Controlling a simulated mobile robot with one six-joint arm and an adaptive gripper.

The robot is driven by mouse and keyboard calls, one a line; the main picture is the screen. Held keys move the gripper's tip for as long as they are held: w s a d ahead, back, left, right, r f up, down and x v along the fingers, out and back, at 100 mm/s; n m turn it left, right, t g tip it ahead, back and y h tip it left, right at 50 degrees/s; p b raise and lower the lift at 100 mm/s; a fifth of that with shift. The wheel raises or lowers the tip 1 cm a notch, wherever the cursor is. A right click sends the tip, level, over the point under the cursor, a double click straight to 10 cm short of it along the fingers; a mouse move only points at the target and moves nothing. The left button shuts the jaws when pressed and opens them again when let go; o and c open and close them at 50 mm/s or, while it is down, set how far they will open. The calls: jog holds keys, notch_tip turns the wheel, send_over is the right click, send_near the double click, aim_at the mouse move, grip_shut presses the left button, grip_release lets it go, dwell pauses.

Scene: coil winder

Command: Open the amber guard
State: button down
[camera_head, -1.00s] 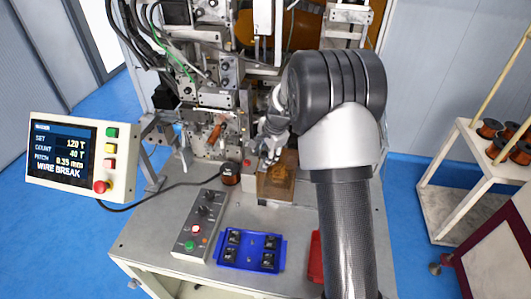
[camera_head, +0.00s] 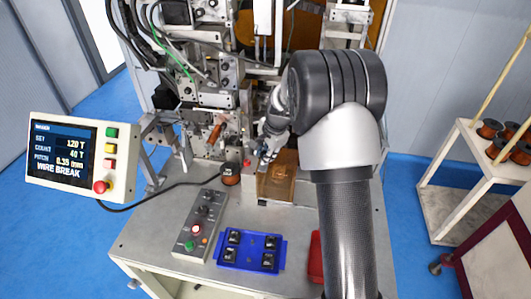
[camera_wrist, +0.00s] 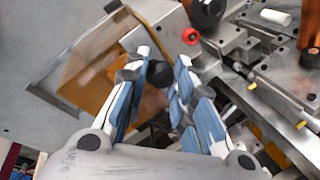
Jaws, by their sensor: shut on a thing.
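The amber guard (camera_head: 278,184) is a see-through orange-brown cover on the front of the winder, right of the copper spool. It also shows in the wrist view (camera_wrist: 92,82), left of my fingers, beside a pale metal plate. A round black knob (camera_wrist: 158,74) sits between my blue-padded fingers, apparently the guard's handle. My gripper (camera_wrist: 163,82) is shut on it. In the head view my gripper (camera_head: 266,150) is at the guard's upper left, partly hidden by my arm. The knob cannot be made out in that view.
A copper spool (camera_head: 230,174) stands just left of the guard. A control box (camera_head: 201,226), a blue tray (camera_head: 250,251) with black parts and a red bin (camera_head: 316,258) lie in front. A red button (camera_wrist: 190,37) is close to my fingers. The winder's metalwork rises behind.

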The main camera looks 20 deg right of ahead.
jog(key=b, duration=0.2)
send_over(292, 164)
jog(key=s, duration=0.2)
jog(key=shift+d, duration=0.2)
jog(key=c, duration=1.3)
grip_release()
jog(key=shift+w, duration=0.1)
jog(key=shift+r, duration=0.15)
jog(key=v, duration=1.1)
jog(key=shift+r, duration=0.35)
jog(key=shift+a, duration=0.1)
